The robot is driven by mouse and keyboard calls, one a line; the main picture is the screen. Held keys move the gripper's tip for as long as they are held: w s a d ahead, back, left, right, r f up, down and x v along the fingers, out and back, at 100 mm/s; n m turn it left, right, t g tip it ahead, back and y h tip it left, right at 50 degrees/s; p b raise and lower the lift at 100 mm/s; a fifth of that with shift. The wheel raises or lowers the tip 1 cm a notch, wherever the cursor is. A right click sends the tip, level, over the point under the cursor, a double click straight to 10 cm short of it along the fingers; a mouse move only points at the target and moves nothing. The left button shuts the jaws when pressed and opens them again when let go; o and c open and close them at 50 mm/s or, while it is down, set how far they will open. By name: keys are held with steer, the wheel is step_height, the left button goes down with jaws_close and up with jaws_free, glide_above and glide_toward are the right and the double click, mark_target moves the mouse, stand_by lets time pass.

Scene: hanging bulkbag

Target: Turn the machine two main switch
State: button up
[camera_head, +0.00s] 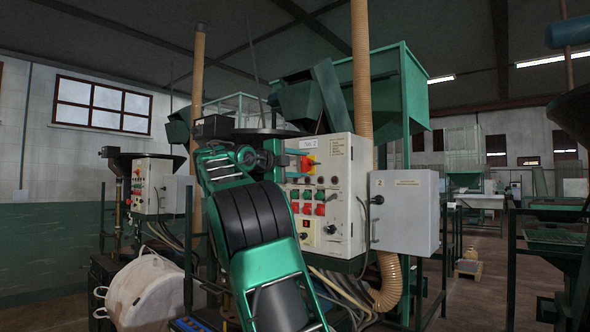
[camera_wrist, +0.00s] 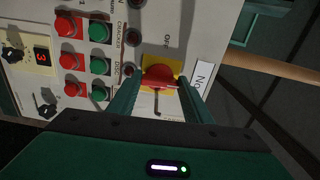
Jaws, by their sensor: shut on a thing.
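The main switch is a red rotary knob on a yellow plate, high on the white control panel (camera_head: 340,195). In the wrist view the red main switch (camera_wrist: 158,78) sits between my fingertips, with the yellow plate (camera_wrist: 150,65) behind it. My gripper (camera_wrist: 160,88) is shut on the red knob, a green finger on each side. In the head view my gripper (camera_head: 290,160) reaches the panel from the left, beside the yellow plate (camera_head: 309,164). The panel bears a "No. 2" label, seen in the head view (camera_head: 312,145).
Red and green push buttons (camera_wrist: 84,60) and a red display (camera_wrist: 41,57) sit beside the switch on the panel. A grey box (camera_head: 404,212) juts out on the right. A similar panel (camera_head: 152,185) and a white round bag (camera_head: 143,290) stand at left. Hoses hang below the panel.

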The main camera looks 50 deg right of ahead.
steer(key=shift+w+a+f+m, duration=0.1)
steer(key=shift+w+m, duration=0.05)
steer(key=shift+m, duration=0.15)
stand_by(0.4)
steer(key=o, duration=0.8)
steer(key=shift+a, duration=0.1)
steer(key=a, duration=1)
steer(key=shift+s+a, duration=0.25)
steer(key=shift+s, duration=0.15)
